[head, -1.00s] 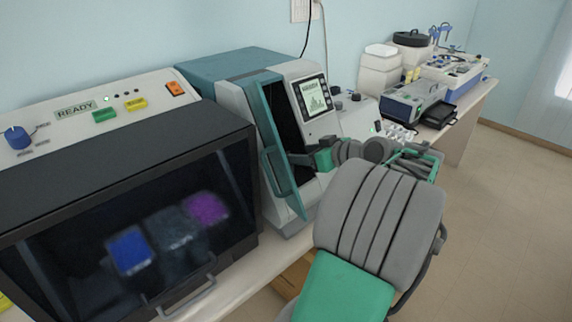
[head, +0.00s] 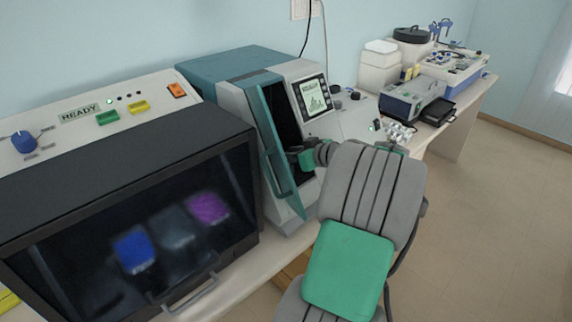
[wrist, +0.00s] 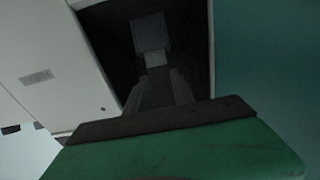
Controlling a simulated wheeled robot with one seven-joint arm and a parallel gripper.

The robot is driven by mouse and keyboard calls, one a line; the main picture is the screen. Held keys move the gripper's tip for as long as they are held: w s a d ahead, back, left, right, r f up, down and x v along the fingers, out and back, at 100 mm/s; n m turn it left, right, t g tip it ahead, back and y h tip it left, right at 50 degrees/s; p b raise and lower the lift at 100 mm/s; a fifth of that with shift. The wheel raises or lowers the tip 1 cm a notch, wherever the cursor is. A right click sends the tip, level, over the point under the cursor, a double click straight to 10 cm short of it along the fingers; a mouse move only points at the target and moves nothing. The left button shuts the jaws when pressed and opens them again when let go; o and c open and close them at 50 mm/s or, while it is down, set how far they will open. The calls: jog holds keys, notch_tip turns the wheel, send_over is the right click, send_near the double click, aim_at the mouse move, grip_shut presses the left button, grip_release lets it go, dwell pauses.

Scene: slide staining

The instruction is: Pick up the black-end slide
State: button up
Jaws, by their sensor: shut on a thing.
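My gripper (wrist: 157,74) reaches into the dark opening of a teal and white machine with its door open. In the wrist view its two dark fingers are shut on a flat grey slide (wrist: 150,34), which extends beyond the fingertips. A paler patch shows on the slide near the fingers. The picture is too dark to tell the colour of its end. In the head view my gripper (head: 304,160) is at the machine's opening, and the slide cannot be made out there.
The machine's teal door (head: 280,165) stands open close to my gripper. A black-windowed cabinet (head: 130,200) labelled READY stands to the left, with blurred blue, dark and purple shapes behind its glass. Other lab equipment (head: 412,98) fills the bench to the right.

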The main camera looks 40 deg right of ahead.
grip_shut()
dwell(0.5)
